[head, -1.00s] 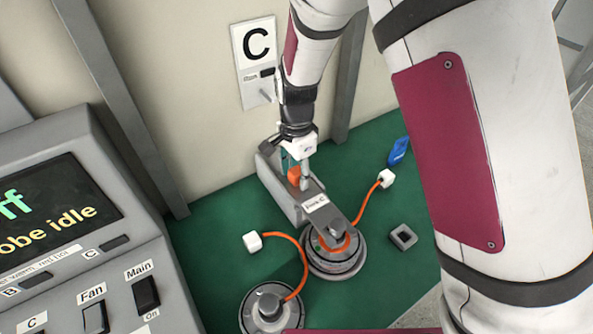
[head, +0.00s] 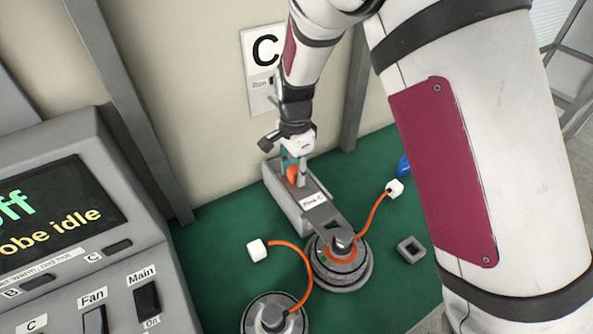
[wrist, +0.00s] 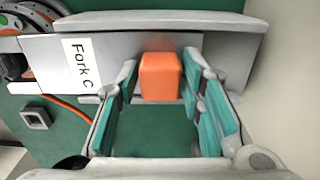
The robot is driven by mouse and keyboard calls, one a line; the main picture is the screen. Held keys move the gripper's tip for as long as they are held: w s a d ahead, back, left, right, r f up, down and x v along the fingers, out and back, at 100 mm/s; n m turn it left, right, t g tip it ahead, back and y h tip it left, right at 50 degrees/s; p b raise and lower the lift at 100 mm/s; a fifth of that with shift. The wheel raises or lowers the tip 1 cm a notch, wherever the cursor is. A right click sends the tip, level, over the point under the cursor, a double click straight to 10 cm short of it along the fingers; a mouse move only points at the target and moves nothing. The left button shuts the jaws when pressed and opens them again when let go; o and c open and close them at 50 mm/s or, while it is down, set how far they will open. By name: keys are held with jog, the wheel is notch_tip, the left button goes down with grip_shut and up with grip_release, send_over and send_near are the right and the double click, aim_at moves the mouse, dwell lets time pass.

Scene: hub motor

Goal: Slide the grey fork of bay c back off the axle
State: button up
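The grey fork (head: 323,216), labelled "Fork C", lies on its grey rail block (head: 286,207). Its front end reaches the axle (head: 343,238) of the bay C motor (head: 341,268); I cannot tell whether the prongs still surround the axle. In the wrist view the fork (wrist: 110,60) runs left towards the motor (wrist: 50,15). An orange knob (wrist: 160,78) stands on the fork. My gripper (wrist: 160,92) has its teal-padded fingers either side of the knob, with a visible gap at the left. In the head view my gripper (head: 294,174) hangs over the rail's rear.
A second motor (head: 270,318) stands in front at the left. Orange cables end in white plugs (head: 257,250) beside the bay C motor. A grey square ring (head: 411,249) lies to the right. The console (head: 90,240) fills the left, and the wall rises behind the rail.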

jog(key=shift+o, duration=0.3)
notch_tip(320, 180, up, 12)
dwell(0.5)
